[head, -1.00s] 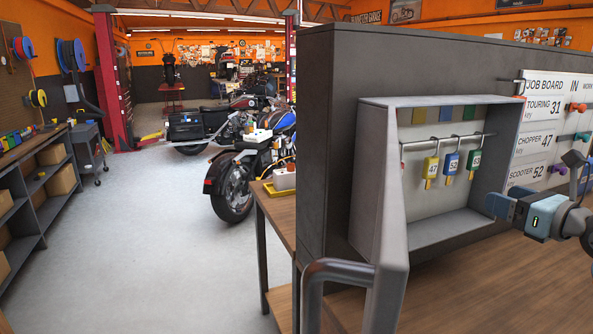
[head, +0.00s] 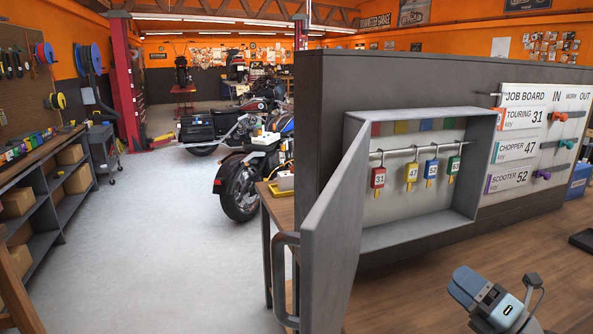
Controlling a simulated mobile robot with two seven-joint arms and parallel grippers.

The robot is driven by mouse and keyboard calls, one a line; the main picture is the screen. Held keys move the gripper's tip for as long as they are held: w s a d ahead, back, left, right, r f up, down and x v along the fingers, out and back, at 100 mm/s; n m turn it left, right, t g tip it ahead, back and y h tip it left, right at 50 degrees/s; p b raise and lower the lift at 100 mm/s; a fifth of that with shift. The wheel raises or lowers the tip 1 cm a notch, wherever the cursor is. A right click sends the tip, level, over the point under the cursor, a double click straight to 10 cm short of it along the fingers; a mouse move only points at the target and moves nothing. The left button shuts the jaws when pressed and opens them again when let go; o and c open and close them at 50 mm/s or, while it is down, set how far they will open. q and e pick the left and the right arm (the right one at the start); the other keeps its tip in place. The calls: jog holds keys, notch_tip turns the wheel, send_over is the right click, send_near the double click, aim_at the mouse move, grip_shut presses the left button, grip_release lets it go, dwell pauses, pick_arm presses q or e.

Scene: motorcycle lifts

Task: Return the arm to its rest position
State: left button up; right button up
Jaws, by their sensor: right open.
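My right gripper (head: 474,291) is at the lower right of the head view, over the wooden bench top and apart from the key cabinet. Its jaws are open, and I see nothing held between them. The grey key cabinet (head: 415,238) stands open, with its door (head: 335,235) swung out towards me on the left. On its rail hang a red tag 31 (head: 378,178), a yellow tag 47 (head: 412,173), a blue tag 52 (head: 432,168) and a green tag (head: 454,166). My left gripper is not in view.
A white job board (head: 530,140) with coloured knobs is right of the cabinet. A blue box (head: 580,182) and a dark tray (head: 583,240) are at the right. The bench top (head: 420,280) left of the gripper is clear. Motorcycles stand behind on the left.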

jog(key=s+a+f+m+g+h+p, duration=0.2)
jog(key=s+a+f+m+h, duration=0.1)
jog(key=s+f+m, duration=0.4)
jog(key=s+a+f+m+g+h+p, duration=0.2)
jog(key=s+f+m, duration=0.6)
jog(key=f+m, duration=0.4)
jog(key=s+a+f+m+g+h+p, duration=0.2)
jog(key=s+a+f+m+h, duration=0.2)
jog(key=s+a+f+m, duration=0.2)
notch_tip(320, 180, down, 4)
jog(key=s+m, duration=0.2)
jog(key=m, duration=0.1)
jog(key=shift+a+r+m+p, duration=0.15)
jog(key=shift+a+m+p, duration=0.15)
jog(key=shift+a+m, duration=0.1)
jog(key=shift+d, duration=0.1)
